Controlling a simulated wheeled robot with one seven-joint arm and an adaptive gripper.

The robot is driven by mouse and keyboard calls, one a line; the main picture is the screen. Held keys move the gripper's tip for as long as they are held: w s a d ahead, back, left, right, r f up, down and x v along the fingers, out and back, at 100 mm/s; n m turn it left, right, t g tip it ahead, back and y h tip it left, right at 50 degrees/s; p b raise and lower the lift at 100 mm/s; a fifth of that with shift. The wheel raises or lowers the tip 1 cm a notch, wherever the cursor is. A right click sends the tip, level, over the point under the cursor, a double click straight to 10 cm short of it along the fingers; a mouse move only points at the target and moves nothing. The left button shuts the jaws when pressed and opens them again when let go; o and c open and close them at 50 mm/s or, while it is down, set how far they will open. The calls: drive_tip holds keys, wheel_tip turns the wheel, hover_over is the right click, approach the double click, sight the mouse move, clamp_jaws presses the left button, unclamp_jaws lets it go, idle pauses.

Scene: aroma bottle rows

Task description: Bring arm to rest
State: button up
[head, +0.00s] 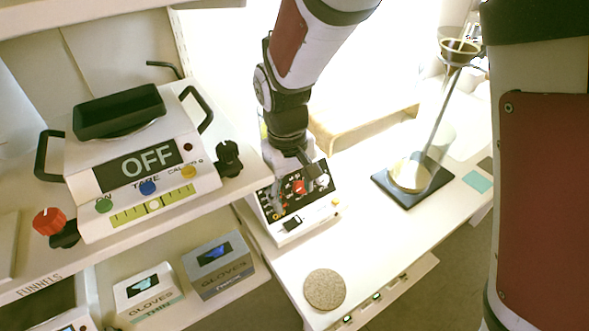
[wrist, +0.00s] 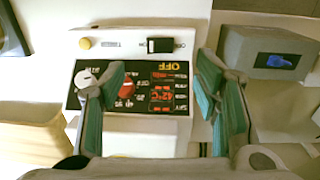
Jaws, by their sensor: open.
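My gripper (head: 303,172) hangs from my arm over the white hotplate-like device (head: 284,229) on the bench. In the wrist view my gripper (wrist: 162,85) is open, with teal-lined fingers apart and nothing between them. The device (wrist: 140,139) lies beyond the fingers. Its black panel (wrist: 172,99) carries a red knob, a white dial and a red readout of 42°C, and shows OFF. A black switch (wrist: 160,45) and a yellow button (wrist: 85,43) are on its white front. I cannot tell whether the fingers touch the panel.
A balance-like device (head: 150,165) showing OFF stands on the left shelf. Glove boxes (head: 219,264) sit below it. A round cork mat (head: 324,289) lies on the bench. A glass flask (head: 411,174) with a tall tube stands on a dark pad (head: 381,180) at the right.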

drive_tip(key=shift+r, duration=0.7)
drive_tip(key=s+d+r+m+t+y+p, duration=0.1)
drive_tip(key=s+d+r+m+p, duration=0.1)
drive_tip(key=s+d+r, duration=0.35)
drive_tip(key=s+d+r+m+p, duration=0.1)
drive_tip(key=s+d+r, duration=0.1)
drive_tip(key=d+r, duration=0.55)
drive_tip(key=s+d+r+m+t+p, duration=0.1)
drive_tip(key=s+d+r+m+p, duration=0.1)
drive_tip(key=s+d+r, duration=0.2)
drive_tip(key=s+d+r+m+t+p, duration=0.1)
drive_tip(key=s+d+r, duration=0.3)
drive_tip(key=s, duration=0.5)
drive_tip(key=shift+s+r+m+t+h+p, duration=0.3)
drive_tip(key=shift+s+r+m+t+p, duration=0.1)
drive_tip(key=shift+r, duration=0.4)
